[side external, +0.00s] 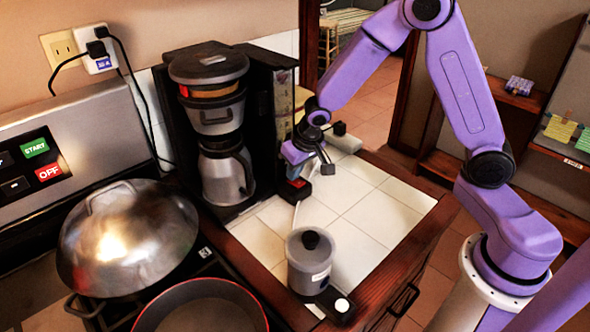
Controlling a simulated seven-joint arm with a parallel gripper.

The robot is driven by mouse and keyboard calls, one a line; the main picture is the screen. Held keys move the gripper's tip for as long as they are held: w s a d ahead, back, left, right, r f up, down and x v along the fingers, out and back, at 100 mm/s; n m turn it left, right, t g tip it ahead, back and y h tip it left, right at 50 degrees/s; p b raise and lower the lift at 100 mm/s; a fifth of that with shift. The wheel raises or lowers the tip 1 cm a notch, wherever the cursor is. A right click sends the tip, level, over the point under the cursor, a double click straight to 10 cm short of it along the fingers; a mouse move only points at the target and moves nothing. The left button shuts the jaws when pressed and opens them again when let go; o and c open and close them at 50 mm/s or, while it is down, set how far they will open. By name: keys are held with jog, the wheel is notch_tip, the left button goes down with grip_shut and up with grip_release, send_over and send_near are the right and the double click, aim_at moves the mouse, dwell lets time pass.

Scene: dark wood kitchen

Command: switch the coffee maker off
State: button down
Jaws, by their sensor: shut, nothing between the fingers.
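The coffee maker (258,110) is a tall black machine with a grey lid, standing against the wall on the white tiled counter. Its steel carafe (226,172) sits under the filter basket. A small red spot (184,91) shows on its upper left front; I cannot tell whether it is a switch. My gripper (300,170) is shut and empty, low over the tiles just right of the machine. A small dark piece with red and blue (297,186) shows at its lower end. The machine's right side is partly hidden behind my gripper, and no clear switch state shows.
A grey lidded canister (310,262) on a black base stands at the counter's front. A steel domed lid (127,240) and a red-rimmed pan (201,309) are on the stove at left. Black cords run from the wall outlet (98,57). The right-hand tiles are clear.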

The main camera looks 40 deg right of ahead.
jog(key=shift+s+f, duration=0.1)
jog(key=shift+s, duration=0.1)
jog(key=shift+s, duration=0.7)
jog(key=shift+r, duration=0.7)
jog(key=v, duration=1.2)
jog(key=shift+w+r, duration=0.15)
jog(key=shift+r, duration=0.3)
jog(key=shift+w+r, duration=0.1)
jog(key=shift+w, duration=0.65)
